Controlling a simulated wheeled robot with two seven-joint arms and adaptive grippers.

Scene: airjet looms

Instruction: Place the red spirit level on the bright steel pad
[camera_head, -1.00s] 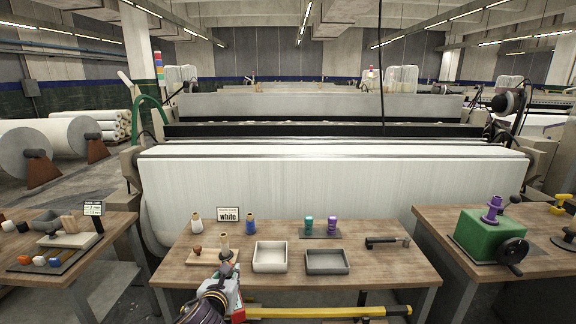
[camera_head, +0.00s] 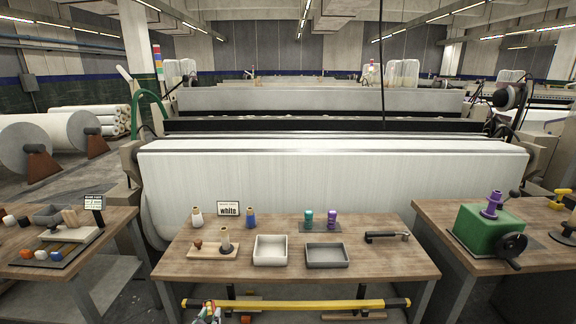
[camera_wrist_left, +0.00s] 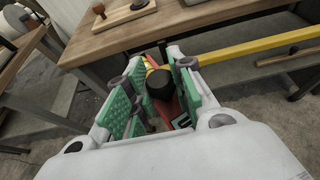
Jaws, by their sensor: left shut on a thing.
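My left gripper (camera_head: 205,314) shows at the bottom edge of the head view, in front of the table and below its top. In the left wrist view its green-padded fingers (camera_wrist_left: 155,88) are shut on a red piece, the red spirit level (camera_wrist_left: 174,108), with a black round part (camera_wrist_left: 160,83) between the pads. The fingers hide much of it. I cannot make out the bright steel pad for certain in either view. My right gripper is not in view.
The wooden table (camera_head: 190,263) holds a white tray (camera_head: 270,262), a grey tray (camera_head: 326,263) and a black-handled tool (camera_head: 386,237). A yellow bar (camera_head: 300,304) runs along below its front edge. Side tables stand left and right.

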